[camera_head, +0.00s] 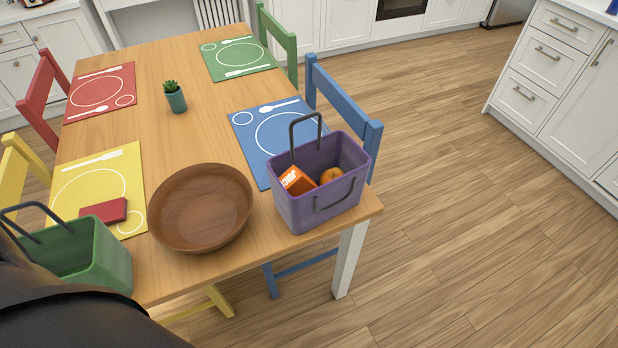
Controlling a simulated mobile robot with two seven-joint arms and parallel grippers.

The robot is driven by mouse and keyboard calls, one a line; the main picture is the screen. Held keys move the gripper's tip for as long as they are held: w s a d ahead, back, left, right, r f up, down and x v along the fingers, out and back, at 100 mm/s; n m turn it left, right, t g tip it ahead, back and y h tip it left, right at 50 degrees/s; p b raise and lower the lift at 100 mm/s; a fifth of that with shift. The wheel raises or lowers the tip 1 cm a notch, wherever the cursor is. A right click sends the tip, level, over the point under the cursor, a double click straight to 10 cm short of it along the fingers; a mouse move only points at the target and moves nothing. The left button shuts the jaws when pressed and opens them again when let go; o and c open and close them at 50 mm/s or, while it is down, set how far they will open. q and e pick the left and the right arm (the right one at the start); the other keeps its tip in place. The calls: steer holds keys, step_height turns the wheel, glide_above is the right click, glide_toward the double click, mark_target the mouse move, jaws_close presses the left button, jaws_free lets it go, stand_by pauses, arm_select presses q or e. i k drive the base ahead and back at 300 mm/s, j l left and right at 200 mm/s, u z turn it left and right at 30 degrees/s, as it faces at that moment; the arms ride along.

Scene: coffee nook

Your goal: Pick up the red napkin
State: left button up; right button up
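A small, folded dark red piece that looks like the red napkin (104,211) lies on the yellow placemat (85,180) at the left of the wooden table. It is near the mat's front edge, between the green basket and the brown bowl. Neither of my grippers is in view. A dark shape, probably part of my body, fills the lower left corner and covers part of the green basket.
A green basket (104,262) stands in front of the napkin. A brown bowl (201,207) is to its right. A purple basket (318,203) holding an orange box and an orange fruit stands at the table's right corner. A potted plant (175,99) stands further back.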

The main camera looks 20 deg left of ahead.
mark_target(115, 211)
steer(key=u, duration=2.2)
